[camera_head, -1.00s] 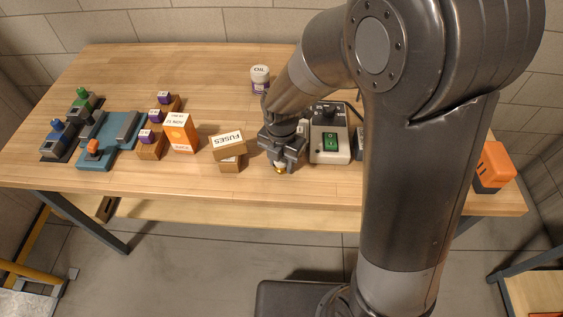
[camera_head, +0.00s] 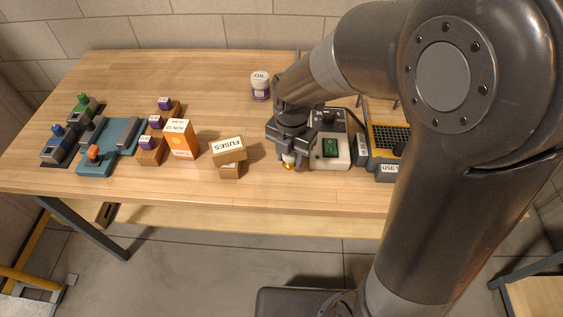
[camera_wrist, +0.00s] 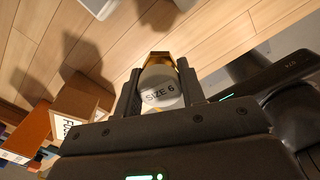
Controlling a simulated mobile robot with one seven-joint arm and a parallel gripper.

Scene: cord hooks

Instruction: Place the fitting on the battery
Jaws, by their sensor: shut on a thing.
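My gripper (camera_head: 290,157) is shut on the fitting (camera_head: 289,166), a small piece with a brass end and a pale body, held at the front of the bench just left of a grey control box. In the wrist view the fitting (camera_wrist: 159,88) sits between the two dark fingers, with a label reading "SIZE 6" and a brass hexagonal end beyond it. Nothing that I can surely name as the battery shows now; my arm covers the right part of the bench.
The fuses box (camera_head: 228,149), orange carton (camera_head: 181,139) and blue fixture (camera_head: 107,153) stand to the left. An oil tub (camera_head: 260,87) stands behind.

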